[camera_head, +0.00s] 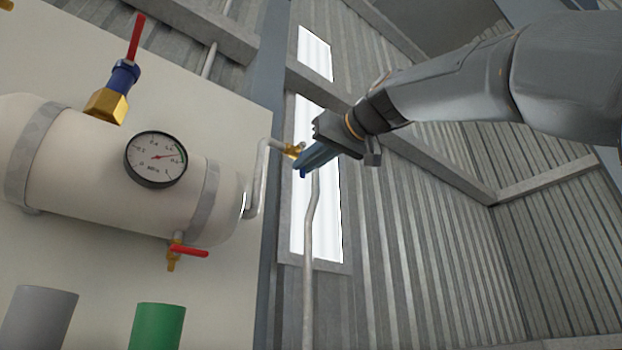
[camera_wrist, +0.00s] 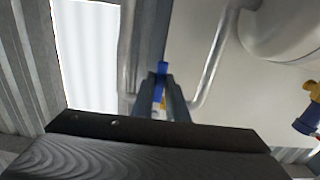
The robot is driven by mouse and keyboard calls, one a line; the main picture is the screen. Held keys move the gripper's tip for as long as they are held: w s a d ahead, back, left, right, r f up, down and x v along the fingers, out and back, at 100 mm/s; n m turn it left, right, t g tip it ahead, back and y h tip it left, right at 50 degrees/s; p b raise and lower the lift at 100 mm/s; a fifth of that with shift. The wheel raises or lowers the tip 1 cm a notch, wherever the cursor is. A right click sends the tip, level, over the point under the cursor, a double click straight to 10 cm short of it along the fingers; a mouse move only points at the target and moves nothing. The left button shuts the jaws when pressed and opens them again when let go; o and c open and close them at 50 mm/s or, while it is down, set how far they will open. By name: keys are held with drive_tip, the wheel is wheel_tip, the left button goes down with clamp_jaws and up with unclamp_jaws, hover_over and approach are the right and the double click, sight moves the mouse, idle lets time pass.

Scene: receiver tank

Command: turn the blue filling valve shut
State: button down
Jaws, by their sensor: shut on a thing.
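The blue filling valve handle (camera_head: 303,172) shows only as a small blue tip at the end of my gripper (camera_head: 318,158) in the head view. Its brass body (camera_head: 293,151) sits on the grey pipe to the right of the tank. My gripper is shut on the blue handle, and its fingers hide most of it.
The white tank (camera_head: 85,170) carries a round gauge (camera_head: 156,159), a red-levered valve on top (camera_head: 135,38) and a red-handled drain valve (camera_head: 188,251) below. Grey (camera_head: 38,318) and green (camera_head: 157,326) cylinders stand at the bottom left. A grey pipe (camera_head: 309,260) runs down below the filling valve.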

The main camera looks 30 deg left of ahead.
drive_tip(key=c, duration=1.7)
unclamp_jaws()
drive_tip(key=shift+s, duration=0.1)
drive_tip(key=shift+c, duration=0.2)
drive_tip(key=b+v, duration=0.3)
drive_tip(key=v, duration=0.4)
drive_tip(key=shift+d, duration=0.35)
drive_tip(key=shift+s, duration=0.1)
